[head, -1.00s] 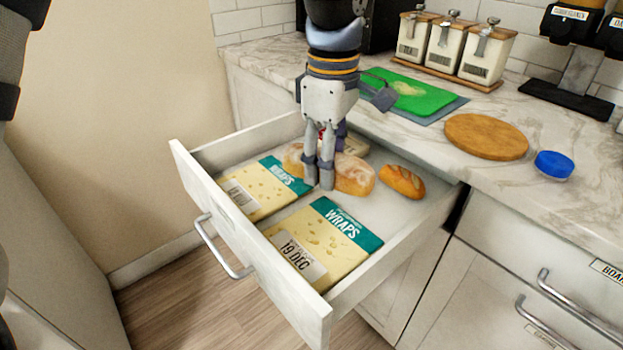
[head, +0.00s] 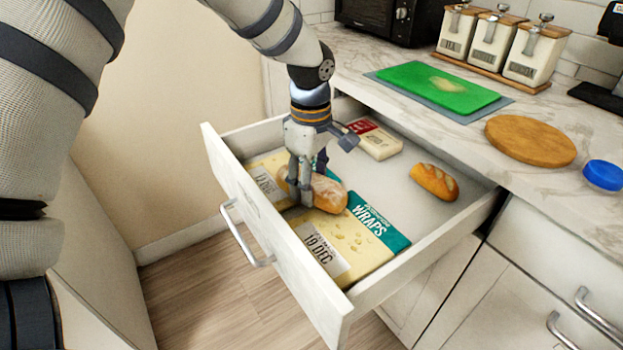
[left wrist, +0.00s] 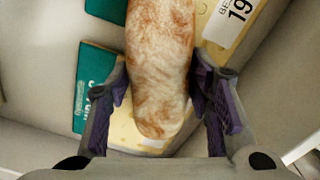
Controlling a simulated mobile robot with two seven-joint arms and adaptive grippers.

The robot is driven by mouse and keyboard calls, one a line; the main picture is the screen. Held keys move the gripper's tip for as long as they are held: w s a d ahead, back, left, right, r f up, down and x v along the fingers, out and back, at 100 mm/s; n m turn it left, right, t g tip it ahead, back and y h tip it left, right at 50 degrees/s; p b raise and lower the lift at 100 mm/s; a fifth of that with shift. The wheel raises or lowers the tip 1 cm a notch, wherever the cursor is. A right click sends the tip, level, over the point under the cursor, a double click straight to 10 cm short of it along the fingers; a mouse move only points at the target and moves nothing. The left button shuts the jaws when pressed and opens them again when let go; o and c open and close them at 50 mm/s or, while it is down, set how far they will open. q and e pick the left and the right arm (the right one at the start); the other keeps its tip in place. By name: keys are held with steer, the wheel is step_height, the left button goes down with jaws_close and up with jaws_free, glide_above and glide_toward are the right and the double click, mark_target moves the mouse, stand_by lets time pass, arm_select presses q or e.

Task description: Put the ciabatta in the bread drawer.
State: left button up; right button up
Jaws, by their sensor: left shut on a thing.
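The ciabatta (head: 328,194) is a pale brown, flour-dusted long loaf. It lies low inside the open drawer (head: 297,251), over the two wraps packs. My left gripper (head: 306,198) reaches down into the drawer and is shut on the ciabatta. In the left wrist view the loaf (left wrist: 160,70) runs between the two fingers (left wrist: 168,95). Whether the loaf rests on the packs or hangs just above them I cannot tell. My right gripper is not in view.
Wraps packs (head: 350,243) lie in the drawer's front part. A small bread roll (head: 434,182) and a white pack with a red label (head: 374,139) lie further back. Bare drawer floor shows between them. The counter above holds a green board (head: 438,87) and a round wooden board (head: 530,140).

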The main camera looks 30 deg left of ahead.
arm_select(q)
steer(key=shift+f, duration=0.55)
steer(key=o, duration=1.1)
steer(key=shift+o, duration=0.2)
step_height(320, 180, up, 13)
steer(key=shift+p, duration=0.4)
steer(key=shift+r, duration=0.1)
